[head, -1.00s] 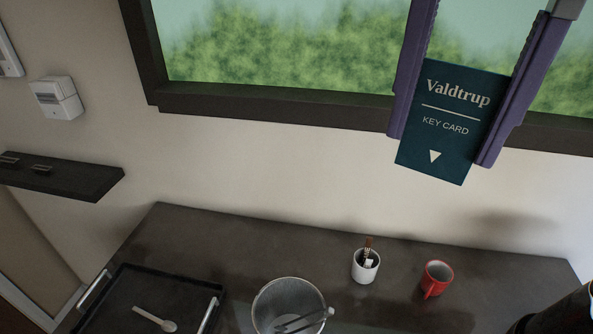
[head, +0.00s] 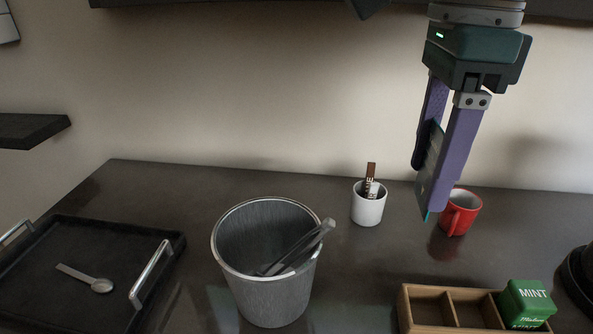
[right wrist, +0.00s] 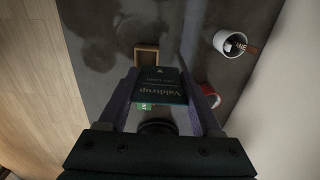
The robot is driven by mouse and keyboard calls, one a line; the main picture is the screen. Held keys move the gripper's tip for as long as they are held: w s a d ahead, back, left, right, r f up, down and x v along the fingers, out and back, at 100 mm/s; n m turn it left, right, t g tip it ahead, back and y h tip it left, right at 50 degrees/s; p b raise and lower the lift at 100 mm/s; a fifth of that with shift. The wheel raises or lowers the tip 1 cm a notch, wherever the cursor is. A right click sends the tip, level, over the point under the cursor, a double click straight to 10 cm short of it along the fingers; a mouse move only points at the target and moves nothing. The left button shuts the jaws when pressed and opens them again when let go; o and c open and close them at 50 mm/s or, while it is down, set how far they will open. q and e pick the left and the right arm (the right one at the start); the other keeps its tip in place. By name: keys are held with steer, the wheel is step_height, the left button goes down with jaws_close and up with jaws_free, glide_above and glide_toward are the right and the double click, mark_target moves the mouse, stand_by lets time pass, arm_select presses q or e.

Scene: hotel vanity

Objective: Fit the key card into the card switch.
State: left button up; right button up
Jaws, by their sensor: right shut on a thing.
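The dark teal key card (head: 432,172) is held in my right gripper (head: 431,190), which points down above the counter. In the head view the card shows nearly edge-on, its lower tip just below the fingers. In the right wrist view its face with the "Valdtrup" print (right wrist: 158,86) lies between the two purple fingers. A white wall unit (head: 6,28), which looks like the card switch, is cut off at the upper left edge of the head view, far from the card. Its slot is not visible. My left gripper is not in view.
A red mug (head: 462,214) stands close behind the card. A white cup (head: 368,207), a metal bucket (head: 240,285) with tongs, a black tray (head: 40,300) with a spoon, and a wooden box (head: 428,325) with a green mint tin (head: 527,303) stand around. A dark shelf (head: 30,130) juts out at left.

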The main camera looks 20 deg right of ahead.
step_height(320, 180, down, 18)
steer(key=b, duration=1.1)
steer(key=shift+r+b, duration=0.15)
steer(key=shift+b, duration=0.15)
steer(key=o, duration=1.4)
steer(key=shift+r, duration=0.15)
